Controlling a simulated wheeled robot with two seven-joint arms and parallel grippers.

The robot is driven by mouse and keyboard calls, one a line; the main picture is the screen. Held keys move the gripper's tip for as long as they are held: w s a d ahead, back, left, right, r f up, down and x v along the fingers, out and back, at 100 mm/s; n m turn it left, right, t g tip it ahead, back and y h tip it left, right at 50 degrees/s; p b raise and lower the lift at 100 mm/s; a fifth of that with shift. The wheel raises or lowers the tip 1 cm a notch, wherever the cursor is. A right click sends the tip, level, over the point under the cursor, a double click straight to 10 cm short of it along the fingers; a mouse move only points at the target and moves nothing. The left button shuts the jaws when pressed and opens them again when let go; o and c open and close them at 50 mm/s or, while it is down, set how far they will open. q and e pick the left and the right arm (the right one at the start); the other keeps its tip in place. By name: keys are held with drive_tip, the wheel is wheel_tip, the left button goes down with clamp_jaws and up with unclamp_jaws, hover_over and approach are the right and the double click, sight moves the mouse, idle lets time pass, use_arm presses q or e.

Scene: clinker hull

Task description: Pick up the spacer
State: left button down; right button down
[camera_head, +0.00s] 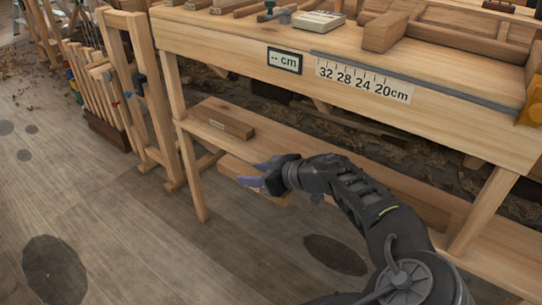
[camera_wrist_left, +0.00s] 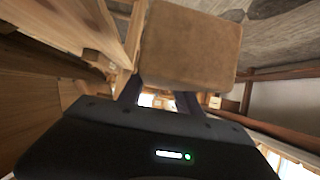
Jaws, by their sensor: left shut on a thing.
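A light brown wooden block, which looks like the spacer (camera_wrist_left: 188,45), is between the fingers of my left gripper (camera_head: 258,175). In the head view the spacer (camera_head: 234,167) shows partly behind the dark gripper and its purple-grey fingertips. The gripper is shut on it, in front of the bench's lower shelf. In the left wrist view the block fills the upper middle, beyond the fingers (camera_wrist_left: 165,100). Whether it touches the shelf cannot be told. My right gripper is not in view.
A similar wooden block (camera_head: 222,121) lies on the lower shelf (camera_head: 215,105), behind and left of the gripper. The workbench (camera_head: 230,40) carries a cm display (camera_head: 284,60) and a marked scale (camera_head: 363,79). A bench leg (camera_head: 192,172) stands left of the gripper. Open floor (camera_head: 110,225) lies at left.

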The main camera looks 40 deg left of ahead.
use_arm(q)
drive_tip(key=s, duration=0.6)
drive_tip(key=shift+p, duration=0.35)
drive_tip(key=shift+d, duration=0.1)
idle(0.4)
